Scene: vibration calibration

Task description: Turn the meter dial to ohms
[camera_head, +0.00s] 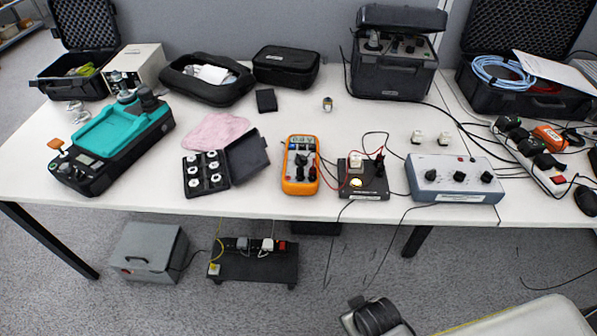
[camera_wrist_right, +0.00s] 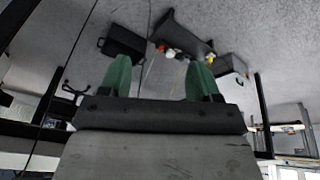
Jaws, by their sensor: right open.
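The meter (camera_head: 300,166) is an orange handheld multimeter lying face up near the table's front edge, in the middle of the head view. Its dark dial sits about the middle of its face; the dial's setting is too small to read. My right gripper (camera_wrist_right: 158,78) shows in the right wrist view with two green fingers spread apart and nothing between them. It is away from the meter, which does not show in that view. My left gripper is not in view.
On the table (camera_head: 250,206), a black case of weights (camera_head: 207,188) lies left of the meter. A black box with cables (camera_head: 362,182) and a grey control box (camera_head: 452,180) stand right of it. A teal device (camera_head: 112,140) is at the left. Thin cables cross the front edge.

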